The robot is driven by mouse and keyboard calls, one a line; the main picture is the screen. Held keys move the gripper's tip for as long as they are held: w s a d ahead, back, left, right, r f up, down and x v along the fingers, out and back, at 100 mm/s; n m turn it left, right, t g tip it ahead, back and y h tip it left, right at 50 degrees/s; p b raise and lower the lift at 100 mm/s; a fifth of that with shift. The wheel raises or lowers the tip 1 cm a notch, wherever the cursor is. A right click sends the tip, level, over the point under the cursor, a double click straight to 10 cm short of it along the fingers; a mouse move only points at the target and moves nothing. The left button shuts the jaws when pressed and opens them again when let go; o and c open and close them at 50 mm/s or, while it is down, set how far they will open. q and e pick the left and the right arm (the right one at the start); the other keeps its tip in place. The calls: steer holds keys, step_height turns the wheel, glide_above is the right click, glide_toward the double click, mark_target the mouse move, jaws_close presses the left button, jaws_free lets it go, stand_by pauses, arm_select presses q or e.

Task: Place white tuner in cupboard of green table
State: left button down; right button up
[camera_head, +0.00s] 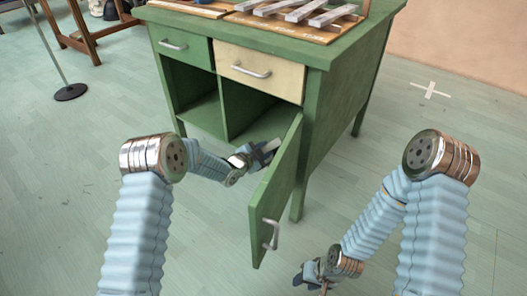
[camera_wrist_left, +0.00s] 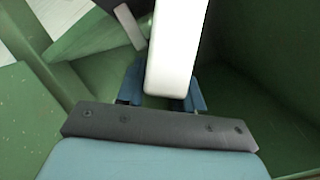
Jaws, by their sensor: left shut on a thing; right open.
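The green table (camera_head: 330,120) stands ahead with its cupboard door (camera_head: 276,200) swung open toward me. The cupboard (camera_head: 238,105) is the open space under the cream drawer. My left gripper (camera_head: 262,153) is at the cupboard's lower front, beside the inner face of the door. It is shut on the white tuner (camera_wrist_left: 176,45), a pale slab between the blue fingers in the left wrist view. Green panels surround the tuner there. In the head view the tuner is mostly hidden or too small to make out. My right gripper (camera_head: 313,276) is open and empty, low over the floor.
A green drawer (camera_head: 180,45) and a cream drawer (camera_head: 262,70) are shut above the openings. A xylophone-like instrument (camera_head: 296,18) lies on the tabletop. A stand with a round black base (camera_head: 71,92) is at the left. The floor at the right is clear.

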arm_select(q)
steer(key=c, duration=0.8)
jaws_free()
steer(key=shift+o, duration=0.4)
